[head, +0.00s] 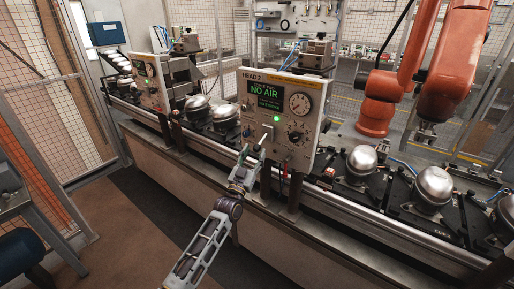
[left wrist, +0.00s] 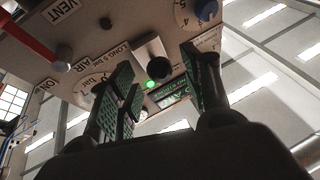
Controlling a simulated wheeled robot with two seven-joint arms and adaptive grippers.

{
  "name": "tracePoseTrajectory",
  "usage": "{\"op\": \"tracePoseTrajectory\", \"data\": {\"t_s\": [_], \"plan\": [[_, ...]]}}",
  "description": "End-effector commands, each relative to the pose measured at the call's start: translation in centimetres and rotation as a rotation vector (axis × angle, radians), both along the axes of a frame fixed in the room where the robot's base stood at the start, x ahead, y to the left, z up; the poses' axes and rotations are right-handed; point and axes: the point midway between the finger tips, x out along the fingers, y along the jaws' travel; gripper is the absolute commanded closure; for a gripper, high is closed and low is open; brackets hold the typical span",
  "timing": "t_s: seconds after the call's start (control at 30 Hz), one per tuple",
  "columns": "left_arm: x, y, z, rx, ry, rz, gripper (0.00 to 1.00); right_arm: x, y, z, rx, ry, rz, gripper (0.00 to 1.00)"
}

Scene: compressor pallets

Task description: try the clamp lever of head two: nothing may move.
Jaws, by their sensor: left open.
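The head two panel (head: 312,92) stands upright on the line; its screen (head: 265,93) reads NO AIR in green, with a green lamp (head: 276,119) lit below. A short pale lever (head: 267,132) sticks out low on the panel's left side. My left gripper (head: 252,158) is open just in front of it, pointing up at the panel. In the left wrist view, a dark round knob (left wrist: 159,68) on a metal block shows between the spread fingers (left wrist: 156,92), apart from both pads. I cannot read a clamp label on it. My right gripper is out of view.
A red lever (left wrist: 30,35) by the word VENT shows in the left wrist view. Silver compressors (head: 361,160) stand along the line. An orange robot arm (head: 376,115) stands behind.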

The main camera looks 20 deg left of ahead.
Motion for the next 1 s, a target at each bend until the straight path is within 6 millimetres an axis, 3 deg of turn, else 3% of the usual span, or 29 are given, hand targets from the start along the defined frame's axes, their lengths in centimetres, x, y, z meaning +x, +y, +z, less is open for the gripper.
{"op": "tracePoseTrajectory", "data": {"t_s": [0.4, 0.87, 1.0], "plan": [[2.7, -0.4, 1.2, 0.001, -0.001, -0.001, 0.51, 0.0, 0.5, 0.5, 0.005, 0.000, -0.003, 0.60], [3.2, -0.4, 1.3, 0.001, 0.000, -0.001, 0.51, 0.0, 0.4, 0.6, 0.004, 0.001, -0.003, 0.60], [3.2, -0.4, 1.3, 0.001, 0.000, -0.001, 0.67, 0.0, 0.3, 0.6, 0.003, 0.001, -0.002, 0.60]]}}
